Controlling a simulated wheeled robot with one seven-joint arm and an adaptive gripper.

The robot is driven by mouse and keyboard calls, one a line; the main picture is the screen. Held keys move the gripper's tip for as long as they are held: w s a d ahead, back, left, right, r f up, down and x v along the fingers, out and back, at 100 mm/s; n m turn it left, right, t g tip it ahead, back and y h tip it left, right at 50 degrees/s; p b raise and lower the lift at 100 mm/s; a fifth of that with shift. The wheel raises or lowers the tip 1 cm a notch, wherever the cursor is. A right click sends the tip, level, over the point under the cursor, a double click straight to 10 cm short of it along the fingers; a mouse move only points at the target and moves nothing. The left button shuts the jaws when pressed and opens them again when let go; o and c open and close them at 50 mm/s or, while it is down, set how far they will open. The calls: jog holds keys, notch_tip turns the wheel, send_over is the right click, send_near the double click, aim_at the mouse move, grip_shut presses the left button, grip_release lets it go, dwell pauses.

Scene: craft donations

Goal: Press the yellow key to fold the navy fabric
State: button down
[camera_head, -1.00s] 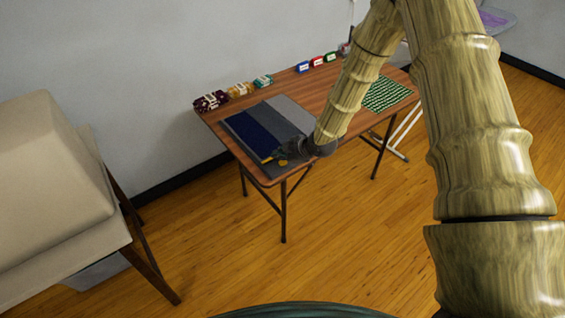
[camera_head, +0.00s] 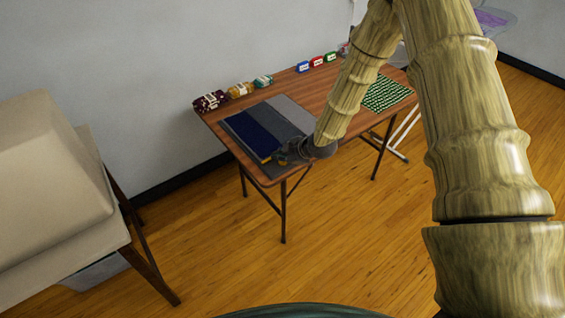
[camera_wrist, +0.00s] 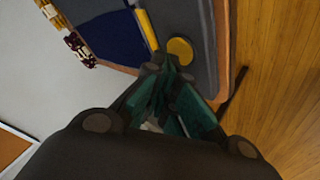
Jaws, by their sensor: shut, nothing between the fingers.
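The navy fabric (camera_head: 252,134) lies flat on a grey folding board (camera_head: 287,113) on the wooden table. In the wrist view the navy fabric (camera_wrist: 112,38) shows at the top, with a yellow bar (camera_wrist: 147,29) along its edge. The round yellow key (camera_wrist: 180,50) sits on the grey board beside that bar. My gripper (camera_head: 279,158) is low over the board's near edge and hides the key in the head view. In the wrist view my gripper (camera_wrist: 165,64) is shut and empty, its tips right beside the key. I cannot tell whether they touch it.
Several yarn skeins (camera_head: 240,90) line the table's back edge. A green patterned cloth (camera_head: 387,95) lies on the right of the wooden table (camera_head: 318,98). A beige covered piece of furniture (camera_head: 50,180) stands at the left. The floor in front is clear.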

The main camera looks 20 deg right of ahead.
aim_at(281, 163)
jog(key=shift+f+b, duration=0.35)
jog(key=shift+f, duration=0.15)
dwell(0.6)
jog(key=shift+r, duration=0.15)
jog(key=shift+r+p, duration=0.5)
jog(key=shift+r, duration=0.25)
jog(key=shift+r+p, duration=1.5)
jog(key=shift+r, duration=1.05)
jog(key=shift+f, duration=0.1)
